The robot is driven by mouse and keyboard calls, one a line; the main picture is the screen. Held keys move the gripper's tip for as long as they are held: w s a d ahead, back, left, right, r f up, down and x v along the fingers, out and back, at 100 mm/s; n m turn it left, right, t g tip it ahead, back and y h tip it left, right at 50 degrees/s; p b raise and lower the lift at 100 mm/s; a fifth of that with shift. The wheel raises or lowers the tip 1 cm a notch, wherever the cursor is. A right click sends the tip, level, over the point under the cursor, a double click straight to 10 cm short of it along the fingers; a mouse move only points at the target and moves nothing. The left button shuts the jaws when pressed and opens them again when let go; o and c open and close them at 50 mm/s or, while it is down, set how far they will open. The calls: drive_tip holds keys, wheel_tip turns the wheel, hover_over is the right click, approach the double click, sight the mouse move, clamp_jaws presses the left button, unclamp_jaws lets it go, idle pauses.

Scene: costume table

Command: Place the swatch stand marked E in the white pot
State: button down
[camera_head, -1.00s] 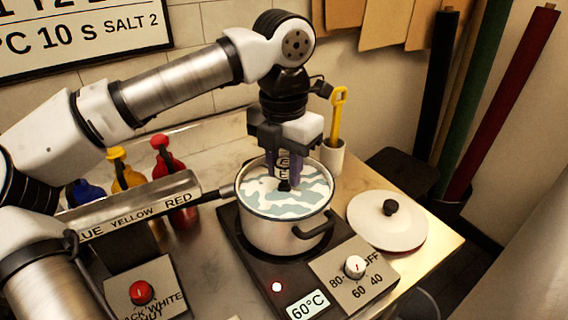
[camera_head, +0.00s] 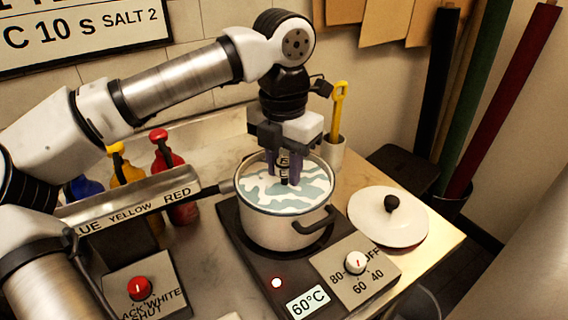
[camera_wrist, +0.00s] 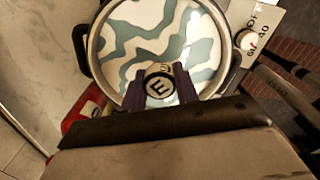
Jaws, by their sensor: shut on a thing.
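The white pot (camera_head: 268,232) stands on the hot plate, lid off, filled with a liquid of white and blue-grey swirls. It also shows in the wrist view (camera_wrist: 88,48). My gripper (camera_head: 285,172) points down over the pot's opening and is shut on the swatch stand marked E (camera_head: 284,162). In the wrist view the stand's round top with the letter E (camera_wrist: 159,86) sits between my two dark fingers (camera_wrist: 160,88). The stand is upright and its lower end is at or close to the liquid; I cannot tell whether it touches the pot's floor.
The pot lid (camera_head: 388,218) lies to the right. A control box with a dial (camera_head: 355,262) and a 60°C display (camera_head: 306,302) are in front. Blue, yellow and red bottles (camera_head: 168,160) stand behind a labelled rail at left. A yellow-handled tool (camera_head: 339,105) stands in a white cup (camera_head: 333,154).

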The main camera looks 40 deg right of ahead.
drive_tip(key=c, duration=0.6)
unclamp_jaws()
drive_tip(key=shift+r+p, duration=2.55)
drive_tip(key=shift+r, duration=1)
drive_tip(key=shift+f, duration=0.1)
